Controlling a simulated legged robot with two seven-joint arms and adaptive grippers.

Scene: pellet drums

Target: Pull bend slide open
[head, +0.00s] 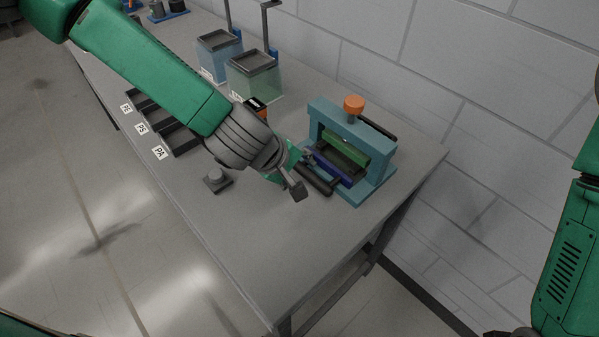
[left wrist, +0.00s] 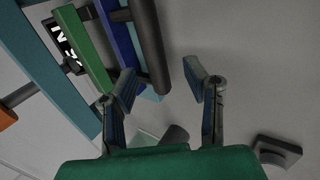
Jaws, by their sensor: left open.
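The bend device is a teal frame (head: 379,181) near the table's right end, with an orange knob on top. Inside it are a green bar (head: 346,146) and a blue slide (head: 333,172) with a black bar handle (head: 318,182) at its front. My left gripper (head: 303,174) is open at the front left of the device, close to the handle. In the left wrist view, the handle (left wrist: 151,45) ends between the open fingers (left wrist: 163,80) in the picture. Contact cannot be told. The blue slide (left wrist: 119,35) and green bar (left wrist: 84,48) lie left of it. My right gripper is out of view.
A small grey knob on a base (head: 217,179) sits near the front edge. Black trays (head: 180,140) with labels and two clear hoppers (head: 255,78) stand to the left. A wall runs behind the table. The front right tabletop (head: 280,240) is clear.

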